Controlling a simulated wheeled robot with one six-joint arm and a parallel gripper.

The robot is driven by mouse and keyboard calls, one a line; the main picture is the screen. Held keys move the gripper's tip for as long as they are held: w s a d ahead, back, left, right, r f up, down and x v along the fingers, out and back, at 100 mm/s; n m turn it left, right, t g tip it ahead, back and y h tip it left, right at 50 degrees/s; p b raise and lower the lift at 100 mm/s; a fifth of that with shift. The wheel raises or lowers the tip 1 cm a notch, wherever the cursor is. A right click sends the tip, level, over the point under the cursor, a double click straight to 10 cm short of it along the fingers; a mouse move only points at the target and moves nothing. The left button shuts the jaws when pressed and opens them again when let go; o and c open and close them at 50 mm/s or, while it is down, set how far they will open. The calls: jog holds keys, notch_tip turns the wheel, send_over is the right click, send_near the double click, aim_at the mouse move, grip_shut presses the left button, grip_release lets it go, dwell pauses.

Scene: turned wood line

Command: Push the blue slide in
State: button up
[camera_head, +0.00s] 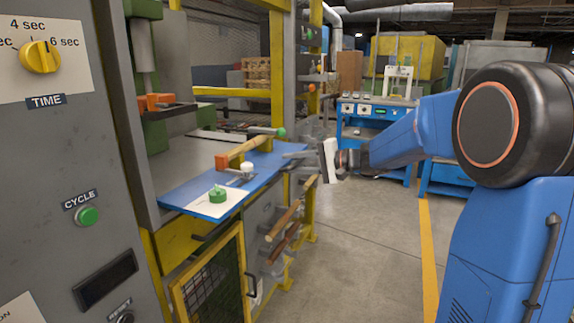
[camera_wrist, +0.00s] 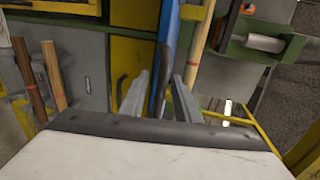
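The blue slide (camera_head: 192,190) is a flat blue plate reaching out of the machine's front. It carries a white pad with a green knob (camera_head: 217,194), a wooden piece and an orange block. My gripper (camera_head: 291,155) is beside the plate's right end, pointing left toward it. In the wrist view, the fingers (camera_wrist: 160,80) are apart, and a blue edge (camera_wrist: 171,28), likely the slide's, runs between them in the picture. I cannot tell whether the fingers touch it.
A grey control panel (camera_head: 60,180) with a green cycle button (camera_head: 88,216) stands at the near left. Wooden rods (camera_head: 283,220) rest on brackets below the slide, beside a yellow mesh guard (camera_head: 210,285). The floor (camera_head: 370,250) to the right is clear.

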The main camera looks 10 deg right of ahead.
aim_at(265, 159)
jog(key=shift+x, duration=1.15)
jog(key=shift+c, duration=0.5)
grip_shut()
jog(key=x, duration=0.2)
jog(key=r+x, duration=0.1)
jog(key=x, duration=0.2)
jog(key=r+x, duration=0.1)
jog(key=x, duration=0.2)
jog(key=shift+w+a, duration=0.25)
jog(key=shift+o, duration=0.5)
grip_release()
jog(key=shift+f, duration=0.1)
jog(key=shift+s+d, duration=0.1)
